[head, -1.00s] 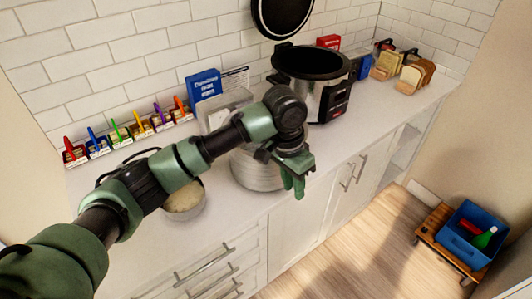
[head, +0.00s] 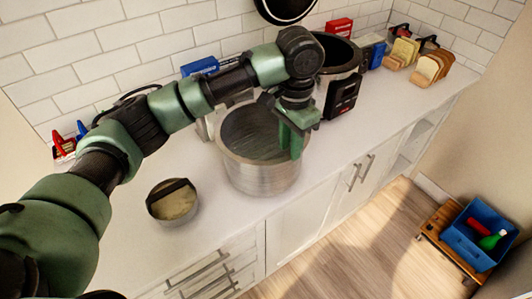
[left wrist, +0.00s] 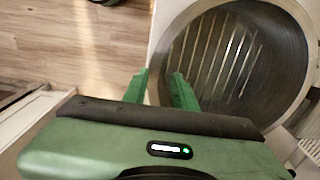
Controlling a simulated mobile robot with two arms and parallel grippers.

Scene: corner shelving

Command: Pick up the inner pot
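The inner pot, a wide silver metal pot (head: 255,178), stands upright and open on the white counter. In the left wrist view the pot (left wrist: 235,70) shows its round rim and ridged shiny inside, which looks empty. My left gripper (head: 291,146) points down at the pot's right rim. In the left wrist view its two green fingers (left wrist: 161,90) are apart, one outside the rim and one over the pot's inside. I cannot tell whether either finger touches the wall. My right gripper is not in view.
A black and silver cooker (head: 338,85) stands close behind the pot to the right. A small round container (head: 172,203) is left of the pot. Bread slices (head: 430,68) are at the far right. A blue bin (head: 481,236) sits low by the floor.

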